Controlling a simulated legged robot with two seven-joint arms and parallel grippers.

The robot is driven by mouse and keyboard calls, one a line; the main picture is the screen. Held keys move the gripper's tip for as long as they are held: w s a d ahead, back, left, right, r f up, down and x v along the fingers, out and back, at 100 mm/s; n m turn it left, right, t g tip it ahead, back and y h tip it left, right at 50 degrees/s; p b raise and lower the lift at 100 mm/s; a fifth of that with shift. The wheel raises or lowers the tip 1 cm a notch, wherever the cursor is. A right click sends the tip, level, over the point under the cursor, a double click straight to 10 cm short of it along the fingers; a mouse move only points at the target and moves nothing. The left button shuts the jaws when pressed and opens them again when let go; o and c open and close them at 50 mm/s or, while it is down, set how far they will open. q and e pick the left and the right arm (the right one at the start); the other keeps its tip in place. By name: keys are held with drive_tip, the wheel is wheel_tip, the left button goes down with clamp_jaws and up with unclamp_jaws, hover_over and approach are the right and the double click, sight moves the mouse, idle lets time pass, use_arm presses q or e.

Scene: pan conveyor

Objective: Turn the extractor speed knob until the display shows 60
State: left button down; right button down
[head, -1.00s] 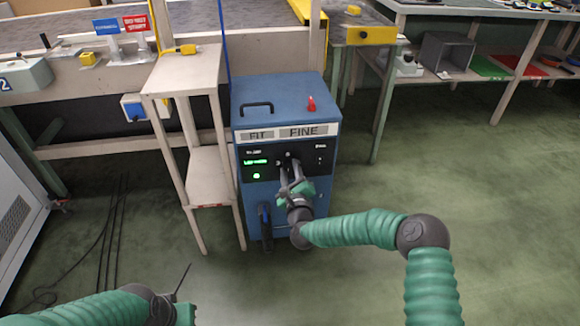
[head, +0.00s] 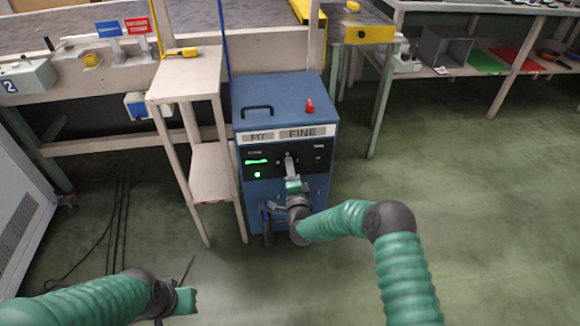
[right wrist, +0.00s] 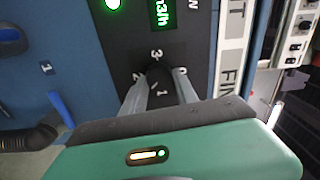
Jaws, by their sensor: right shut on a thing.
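The blue extractor (head: 285,105) stands on the floor, with a black control panel on its front. My right gripper (head: 290,160) is at that panel. In the right wrist view, the right gripper (right wrist: 161,80) is shut on the dark speed knob (right wrist: 157,70), with one finger on each side. Marks 0, 1, 2 and 3 surround the knob. The green display (head: 256,161) is lit but too small to read; in the right wrist view the display (right wrist: 162,14) is cut off, with only sideways green characters showing. My left gripper (head: 178,302) is low at the left, its fingers unclear.
A pale wooden stand (head: 185,75) is close to the extractor's left side. A black hose (head: 267,228) hangs at its lower front. Dark cables (head: 118,220) lie on the floor at the left. The green floor to the right is clear.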

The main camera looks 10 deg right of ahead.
drive_tip(key=n+p, duration=0.1)
drive_tip(key=n, duration=0.2)
drive_tip(key=n+p, duration=0.1)
drive_tip(key=n, duration=0.2)
drive_tip(key=n+p, duration=0.1)
drive_tip(key=n, duration=0.2)
drive_tip(key=shift+s+a+f, duration=0.15)
drive_tip(key=shift+a+f, duration=0.1)
drive_tip(key=shift+n, duration=0.4)
drive_tip(key=c, duration=1.1)
unclamp_jaws()
drive_tip(key=shift+c, duration=0.2)
drive_tip(key=shift+o, duration=1)
drive_tip(key=shift+r, duration=0.15)
drive_tip(key=shift+d, duration=0.1)
